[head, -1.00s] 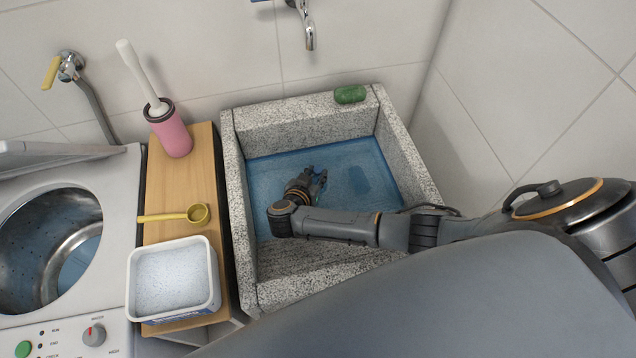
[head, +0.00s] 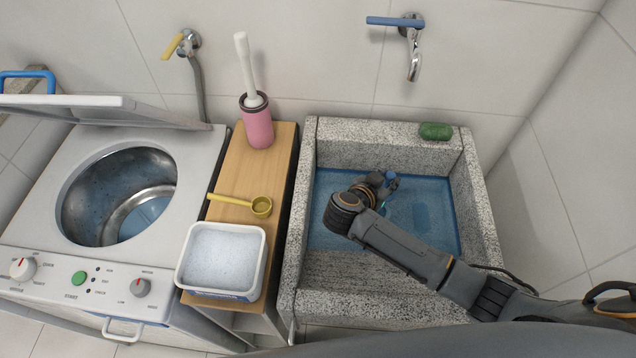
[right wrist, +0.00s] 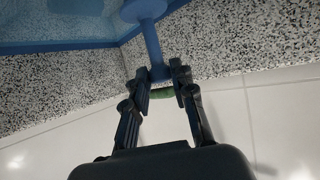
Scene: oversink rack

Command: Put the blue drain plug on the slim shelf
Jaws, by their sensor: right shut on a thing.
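The blue drain plug (right wrist: 151,42) has a disc and a thin stem. In the right wrist view its stem end sits between the fingertips of my right gripper (right wrist: 161,82), which is shut on it. In the head view the gripper (head: 384,186) is over the stone sink's basin, and a small bit of the plug (head: 391,176) shows at its fingers. The slim shelf (head: 232,165) is the narrow wood-topped unit between the washing machine and the sink. My left gripper is not in view.
A pink brush holder (head: 257,125), a yellow scoop (head: 260,206) and a white powder tub (head: 222,257) stand on the shelf. The stone sink (head: 306,210) holds blue water. Green soap (head: 436,131) lies on its back rim. A washing machine (head: 190,165) stands open at left.

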